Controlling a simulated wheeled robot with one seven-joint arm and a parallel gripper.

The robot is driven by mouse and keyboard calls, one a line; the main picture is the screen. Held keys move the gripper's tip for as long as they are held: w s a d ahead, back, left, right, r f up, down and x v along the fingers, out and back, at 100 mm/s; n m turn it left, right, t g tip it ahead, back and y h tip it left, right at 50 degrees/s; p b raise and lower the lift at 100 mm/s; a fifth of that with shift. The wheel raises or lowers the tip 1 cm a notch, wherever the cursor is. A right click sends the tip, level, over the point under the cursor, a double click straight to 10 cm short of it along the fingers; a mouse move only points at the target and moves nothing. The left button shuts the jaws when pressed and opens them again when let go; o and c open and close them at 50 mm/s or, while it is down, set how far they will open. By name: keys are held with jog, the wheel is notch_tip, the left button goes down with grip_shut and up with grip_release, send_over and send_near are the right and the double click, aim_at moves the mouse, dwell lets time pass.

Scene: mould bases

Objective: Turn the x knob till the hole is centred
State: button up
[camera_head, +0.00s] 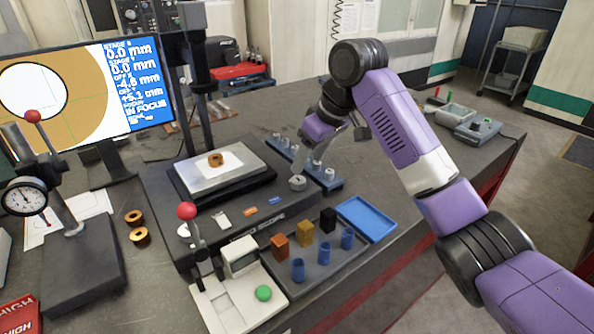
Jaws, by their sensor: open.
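A brass ring (215,159) with a hole lies on the white plate of the microscope stage (185,178). A silver knob (298,183) sits at the right side of the stage; I cannot read a label marking it as x. The monitor (75,100) shows the hole as a white disc at the upper left of a tan field. Its text reads stage X and Y 0.0 mm, off X about -4.6 mm, second offset about +5.1 mm, in focus. My gripper (320,153) is open above the blue rail, behind and right of the knob, apart from it. Its fingertips are small and partly hidden.
A blue rail (331,184) with several metal pegs stands right of the stage. In front are a tray with coloured blocks and blue cups, and an empty blue tray (366,218). A red-knobbed lever (187,212) and a dial gauge stand (25,198) are at left.

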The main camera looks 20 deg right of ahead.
aim_at(299, 180)
jog(key=shift+p+x, duration=0.45)
jog(key=shift+x, duration=3.4)
grip_shut()
